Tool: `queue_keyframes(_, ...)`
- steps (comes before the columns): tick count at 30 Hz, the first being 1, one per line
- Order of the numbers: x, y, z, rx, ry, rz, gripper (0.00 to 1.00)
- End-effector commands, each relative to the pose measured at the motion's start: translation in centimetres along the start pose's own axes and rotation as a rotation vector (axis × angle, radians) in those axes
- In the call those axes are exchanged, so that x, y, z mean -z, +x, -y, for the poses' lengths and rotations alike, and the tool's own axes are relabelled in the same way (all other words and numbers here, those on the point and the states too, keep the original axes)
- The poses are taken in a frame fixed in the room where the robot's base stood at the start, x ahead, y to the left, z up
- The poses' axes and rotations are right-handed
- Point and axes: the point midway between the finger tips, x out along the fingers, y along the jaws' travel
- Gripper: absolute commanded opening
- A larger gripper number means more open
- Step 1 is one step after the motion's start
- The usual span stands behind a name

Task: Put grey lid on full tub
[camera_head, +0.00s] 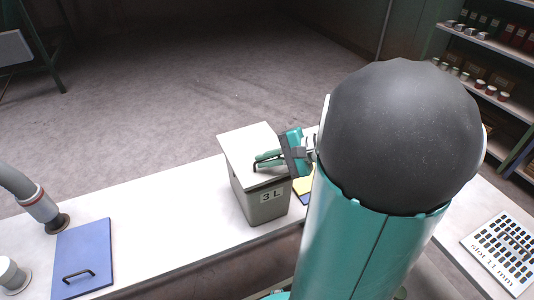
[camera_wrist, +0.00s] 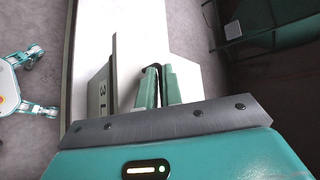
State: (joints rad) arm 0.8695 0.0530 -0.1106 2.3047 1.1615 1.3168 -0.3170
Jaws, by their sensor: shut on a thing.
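A pale grey lid (camera_head: 246,142) lies over the top of a grey tub (camera_head: 265,204) marked "3 L" on the white counter. I cannot tell whether it rests on the rim or sits just above it. My gripper (camera_head: 266,159) comes in from the right and is shut on the lid's dark handle. In the wrist view, my gripper's teal fingers (camera_wrist: 158,88) are around the dark handle, and the tub's marked side (camera_wrist: 101,92) shows at the left. The tub's inside is hidden under the lid.
A blue lid (camera_head: 84,258) with a dark handle lies on the counter (camera_head: 160,222) at the left, near a grey pipe-like fixture (camera_head: 40,207). A slotted white plate (camera_head: 502,250) is at the right. Counter between blue lid and tub is clear.

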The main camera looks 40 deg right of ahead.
Motion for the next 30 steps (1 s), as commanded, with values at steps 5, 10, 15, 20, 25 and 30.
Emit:
queue_keyframes(5, 0.4, 0.5, -0.9, 0.001, 0.002, 0.001, 0.00)
queue_keyframes(10, 0.8, 1.0, -1.8, 0.001, 0.002, 0.001, 0.00)
queue_keyframes(15, 1.1, 1.3, -2.3, 0.001, 0.001, 0.001, 0.00)
queue_keyframes(20, 1.2, 1.4, -2.5, 0.001, 0.000, 0.000, 0.00)
queue_keyframes(25, 1.2, 1.4, -2.5, 0.001, 0.000, 0.000, 0.00)
queue_keyframes(30, 1.2, 1.4, -2.4, 0.001, 0.000, 0.000, 0.33)
